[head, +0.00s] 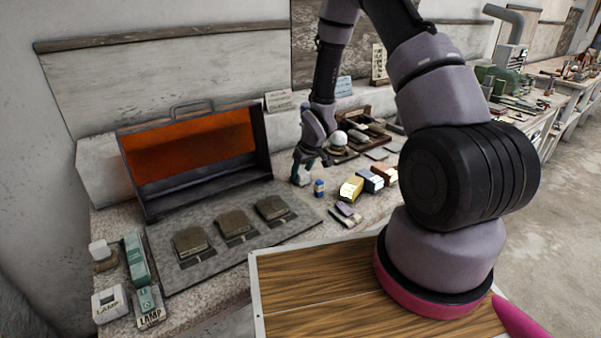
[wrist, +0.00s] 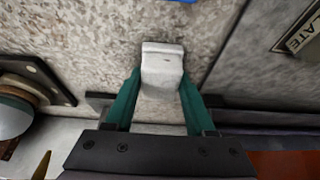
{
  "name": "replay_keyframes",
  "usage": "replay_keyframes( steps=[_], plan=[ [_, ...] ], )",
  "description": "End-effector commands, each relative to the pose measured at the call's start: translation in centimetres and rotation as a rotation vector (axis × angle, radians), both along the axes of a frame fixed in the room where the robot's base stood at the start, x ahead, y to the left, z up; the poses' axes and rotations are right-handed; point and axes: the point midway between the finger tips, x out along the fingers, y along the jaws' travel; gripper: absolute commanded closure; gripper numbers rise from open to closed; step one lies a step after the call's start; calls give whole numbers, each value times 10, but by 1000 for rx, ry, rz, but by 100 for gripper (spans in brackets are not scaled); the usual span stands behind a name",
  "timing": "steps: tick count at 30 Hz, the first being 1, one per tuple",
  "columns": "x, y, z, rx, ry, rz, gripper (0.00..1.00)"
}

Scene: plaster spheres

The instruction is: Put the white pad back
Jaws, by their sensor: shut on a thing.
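The white pad (wrist: 162,68) is a small pale block with a stepped top. It is between the green fingers of my gripper (wrist: 160,92) in the wrist view, and the gripper is shut on it. The speckled stone bench top shows around it; I cannot tell whether the pad touches the bench. In the head view my gripper (head: 302,172) is low over the bench, right of the orange-lined hood, and its fingers largely hide the pad.
The open hood (head: 192,150) and a grey slab (head: 190,280) with several dark blocks stand to the left. A white sphere (head: 337,138) sits behind.

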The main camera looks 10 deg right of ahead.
Motion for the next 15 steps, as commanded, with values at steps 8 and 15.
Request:
replay_keyframes(
  steps=[8,15],
  plan=[
    [0,0,-1,0,0,0,15],
    [0,0,4,0,-1,0,15]
  ],
)
